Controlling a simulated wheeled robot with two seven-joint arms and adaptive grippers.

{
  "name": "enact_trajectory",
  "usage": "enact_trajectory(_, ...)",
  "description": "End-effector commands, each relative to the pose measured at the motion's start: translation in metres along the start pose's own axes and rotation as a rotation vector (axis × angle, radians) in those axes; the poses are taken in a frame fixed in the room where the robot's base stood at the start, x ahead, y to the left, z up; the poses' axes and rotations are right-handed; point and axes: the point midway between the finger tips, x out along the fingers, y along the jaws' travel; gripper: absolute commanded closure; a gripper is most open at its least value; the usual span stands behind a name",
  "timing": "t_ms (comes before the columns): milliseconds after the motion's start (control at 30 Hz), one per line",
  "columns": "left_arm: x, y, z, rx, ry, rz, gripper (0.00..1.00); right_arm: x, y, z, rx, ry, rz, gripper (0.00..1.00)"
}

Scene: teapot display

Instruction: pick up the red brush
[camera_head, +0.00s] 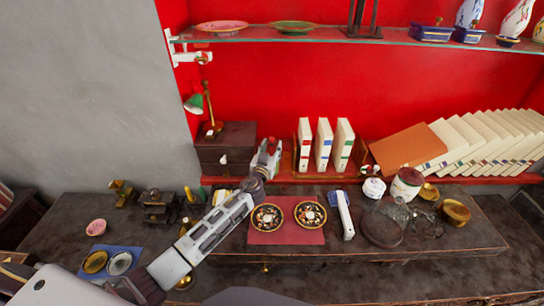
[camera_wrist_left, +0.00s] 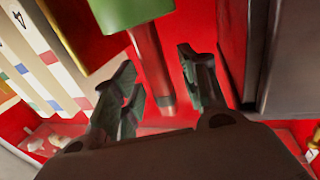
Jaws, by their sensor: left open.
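In the left wrist view a red rod with a brownish end, which looks like the red brush (camera_wrist_left: 151,62), lies in the gap between the fingertips. Its other end meets a green piece (camera_wrist_left: 128,12) at the top of the picture. My left gripper (camera_head: 268,148) is open in front of the red back wall, between a dark chest and the upright books. Its open fingers also show in the left wrist view (camera_wrist_left: 160,84), one on each side of the rod's line. I cannot tell whether they touch it. In the head view the brush is not clear behind the gripper.
The dark chest (camera_head: 226,148) with a green lamp (camera_head: 195,104) stands left of the gripper. Upright books (camera_head: 324,143) stand close on its right. Below, a red mat (camera_head: 286,236) bears two patterned plates. A shelf (camera_head: 400,40) with dishes runs above.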

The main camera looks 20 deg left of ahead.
Motion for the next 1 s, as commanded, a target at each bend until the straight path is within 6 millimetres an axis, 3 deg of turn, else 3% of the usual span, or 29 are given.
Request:
enact_trajectory(200,0.0093,0.0003,-0.0001,0.000,0.000,0.000,0.57,-0.0018,-0.0003,-0.0001,0.000,0.000,0.000,0.60)
enact_trajectory(700,0.0096,0.0002,0.0003,0.000,0.000,0.000,0.58,-0.0017,0.0020,0.0007,-0.001,-0.001,0.002,0.60)
enact_trajectory(1000,0.0096,0.0002,0.0003,0.000,0.000,0.000,0.97,-0.0017,0.0043,0.0013,-0.002,-0.002,0.004,0.60)
